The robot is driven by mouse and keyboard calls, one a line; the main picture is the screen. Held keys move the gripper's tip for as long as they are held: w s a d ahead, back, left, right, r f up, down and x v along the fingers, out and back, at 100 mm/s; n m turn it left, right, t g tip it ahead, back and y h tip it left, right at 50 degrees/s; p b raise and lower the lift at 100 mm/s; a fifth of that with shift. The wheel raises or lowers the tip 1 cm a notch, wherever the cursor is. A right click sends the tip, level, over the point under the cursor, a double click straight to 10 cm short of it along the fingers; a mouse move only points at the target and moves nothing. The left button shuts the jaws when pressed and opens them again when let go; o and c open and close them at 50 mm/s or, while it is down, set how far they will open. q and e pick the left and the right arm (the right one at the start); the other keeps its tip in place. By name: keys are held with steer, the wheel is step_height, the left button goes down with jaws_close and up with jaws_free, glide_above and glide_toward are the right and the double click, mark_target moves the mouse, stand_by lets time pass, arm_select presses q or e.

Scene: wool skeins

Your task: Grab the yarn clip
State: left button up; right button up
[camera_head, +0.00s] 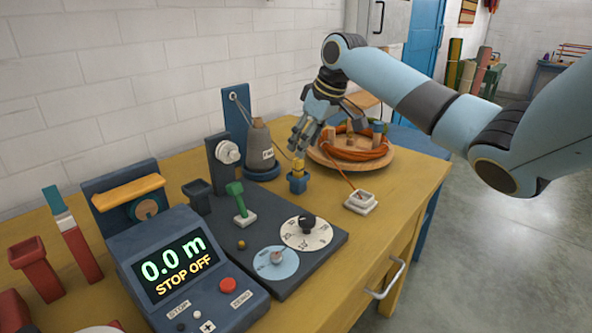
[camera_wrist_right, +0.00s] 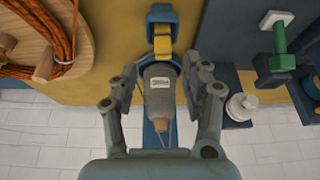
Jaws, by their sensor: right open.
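A small yellow piece (camera_head: 298,165), which looks like the yarn clip, stands upright in a blue holder (camera_head: 297,184) on the yellow table. In the right wrist view the yellow clip (camera_wrist_right: 163,44) shows at the top centre, beyond the fingertips. My right gripper (camera_head: 302,138) is just above the clip, with its fingers pointing down. In the right wrist view its fingers (camera_wrist_right: 162,95) are spread wide with nothing held between them. I cannot tell whether a finger touches the clip. My left gripper is not in view.
A grey labelled cone (camera_head: 260,150) stands behind the clip. A wooden disc (camera_head: 398,162) with orange yarn is to the right, its strand reaching a white block (camera_head: 361,203). A dark panel with dials (camera_head: 306,232) and a display box (camera_head: 178,266) stand in front.

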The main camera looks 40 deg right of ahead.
mark_target(298, 159)
steer(key=shift+w+f, duration=0.25)
steer(key=shift+f, duration=0.2)
steer(key=shift+w+a+f, duration=0.1)
steer(key=shift+f, duration=0.2)
steer(key=x, duration=0.2)
steer(key=b+x, duration=0.1)
steer(key=shift+a+f, duration=0.15)
steer(key=shift+f, duration=0.3)
steer(key=shift+w+f, duration=0.1)
steer(key=shift+f, duration=0.3)
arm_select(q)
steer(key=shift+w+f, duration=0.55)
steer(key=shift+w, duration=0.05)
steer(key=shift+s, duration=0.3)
arm_select(e)
steer(key=c, duration=0.9)
